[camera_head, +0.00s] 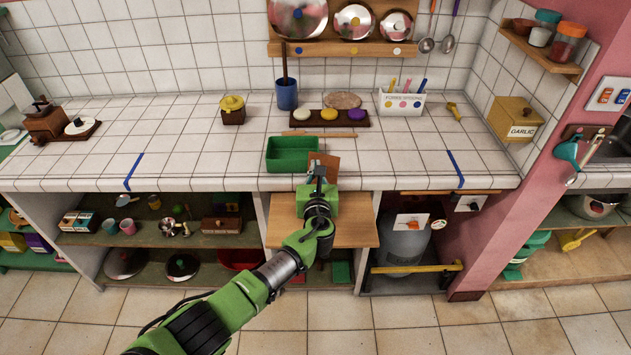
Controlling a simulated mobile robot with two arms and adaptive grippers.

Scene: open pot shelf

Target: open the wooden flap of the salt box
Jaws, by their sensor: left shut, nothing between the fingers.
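My right gripper is not in view.
A dark green tray (292,164) stands just left of the panel, with a rolling pin (318,134) behind it. The wooden board (358,235) juts out below the counter. A garlic box (513,116) is at the right.

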